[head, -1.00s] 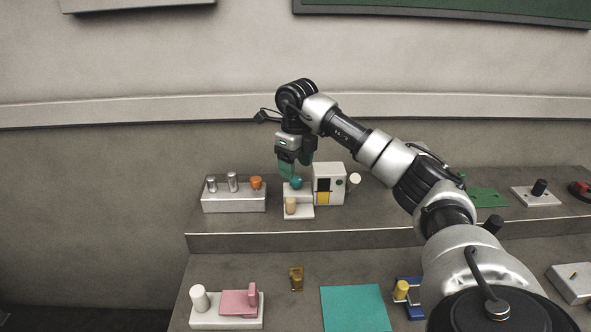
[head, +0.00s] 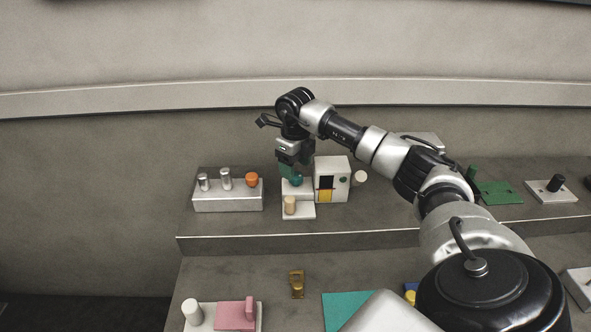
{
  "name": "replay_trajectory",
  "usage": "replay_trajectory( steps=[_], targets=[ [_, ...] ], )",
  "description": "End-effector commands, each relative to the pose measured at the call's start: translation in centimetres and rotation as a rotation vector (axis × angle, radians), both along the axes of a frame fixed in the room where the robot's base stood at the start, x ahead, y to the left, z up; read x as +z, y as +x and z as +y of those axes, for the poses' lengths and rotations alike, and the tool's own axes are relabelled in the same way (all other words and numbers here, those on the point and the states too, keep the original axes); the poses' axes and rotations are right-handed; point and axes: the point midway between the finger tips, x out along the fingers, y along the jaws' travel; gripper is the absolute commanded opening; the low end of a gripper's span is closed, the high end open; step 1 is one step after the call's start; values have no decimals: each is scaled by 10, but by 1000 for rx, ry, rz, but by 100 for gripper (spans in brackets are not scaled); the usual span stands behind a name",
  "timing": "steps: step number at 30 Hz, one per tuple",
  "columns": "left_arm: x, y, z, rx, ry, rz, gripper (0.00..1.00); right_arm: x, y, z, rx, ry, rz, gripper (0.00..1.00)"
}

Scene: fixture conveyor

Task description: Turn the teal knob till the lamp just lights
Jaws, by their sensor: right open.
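The teal knob (head: 297,181) sits on a small white stepped base (head: 299,211) on the raised back shelf. A cream peg (head: 290,205) stands on the lower front step of that base. My right gripper (head: 291,180) points down at the knob, with its green fingers open and right at it. The near finger partly covers the knob, and I cannot tell whether they touch. My left gripper is out of view.
A white box (head: 339,169) with black and yellow patches stands close right of the knob. A grey block (head: 228,202) with two metal pegs and an orange knob stands left. On the lower level are a pink piece (head: 230,315), a brass piece (head: 297,284) and a teal mat (head: 343,308).

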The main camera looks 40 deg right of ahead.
Motion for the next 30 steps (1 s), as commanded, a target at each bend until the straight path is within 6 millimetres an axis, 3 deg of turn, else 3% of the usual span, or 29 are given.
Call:
replay_trajectory(
  steps=[6,17,26,30],
  targets=[
    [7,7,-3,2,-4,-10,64,-25,0,0,1,0,1,64],
    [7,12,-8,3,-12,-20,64,-30,0,0,1,0,-1,64],
    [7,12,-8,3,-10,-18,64,-30,0,0,1,0,-1,18],
    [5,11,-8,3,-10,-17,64,-30,0,0,22,-1,-2,15]
  ],
)
